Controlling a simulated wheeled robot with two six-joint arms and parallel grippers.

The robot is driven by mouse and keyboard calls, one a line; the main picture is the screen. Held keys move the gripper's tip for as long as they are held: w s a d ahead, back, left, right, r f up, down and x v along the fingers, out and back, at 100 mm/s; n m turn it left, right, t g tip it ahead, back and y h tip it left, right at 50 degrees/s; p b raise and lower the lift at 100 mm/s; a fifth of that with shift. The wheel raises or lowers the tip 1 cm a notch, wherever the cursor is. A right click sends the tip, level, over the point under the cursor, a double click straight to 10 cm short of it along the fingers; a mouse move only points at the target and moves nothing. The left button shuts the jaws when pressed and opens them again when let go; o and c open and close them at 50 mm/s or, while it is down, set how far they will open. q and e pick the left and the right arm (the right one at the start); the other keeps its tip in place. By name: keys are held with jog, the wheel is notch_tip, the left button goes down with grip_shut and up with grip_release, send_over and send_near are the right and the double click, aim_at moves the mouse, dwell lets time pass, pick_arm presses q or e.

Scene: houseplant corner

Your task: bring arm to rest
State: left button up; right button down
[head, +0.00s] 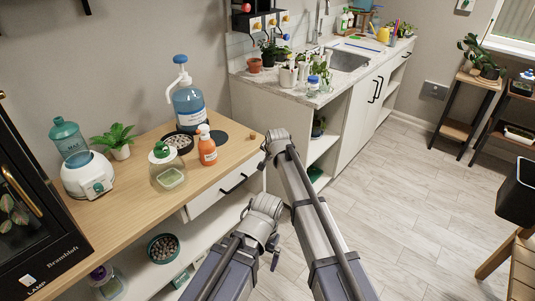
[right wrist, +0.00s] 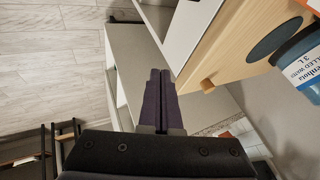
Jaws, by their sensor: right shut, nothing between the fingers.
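My right gripper (right wrist: 160,100) shows in the right wrist view, with its two dark purple fingers pressed together and nothing between them. Beyond the fingertips are the grey side panel and the wooden counter edge, with no contact that I can make out. In the head view, grey arm links of mine rise from the bottom centre, in front of the wooden counter (head: 145,222). I cannot pick out clear fingertips there. My left gripper's fingers do not show in either view.
The counter holds a blue pump bottle (head: 188,105), an orange bottle (head: 207,150), a glass jar (head: 167,172), a potted plant (head: 117,142) and a white device (head: 87,175). A sink (head: 345,60) lies behind. The floor (head: 400,190) at right is open, with wooden stands (head: 465,115) beyond.

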jog(key=s+d+f+n+g+h, duration=0.1)
jog(key=s+d+n+g, duration=0.1)
jog(key=s+d, duration=0.8)
jog(key=s+d+f+n+g, duration=0.2)
jog(key=s+d, duration=0.3)
jog(key=s, duration=0.8)
jog(key=s+d+f+n+g+h, duration=0.1)
jog(key=s+d+n+g, duration=0.1)
jog(key=s+d, duration=0.8)
jog(key=s+a+n+g+h, duration=0.1)
jog(key=s+a+n, duration=0.15)
jog(key=a, duration=0.35)
jog(key=s+a+n, duration=0.1)
jog(key=s+a, duration=0.3)
jog(key=a, duration=0.2)
notch_tip(320, 180, up, 12)
jog(key=a+p, duration=0.1)
jog(key=p, duration=1.1)
jog(key=shift+s, duration=0.35)
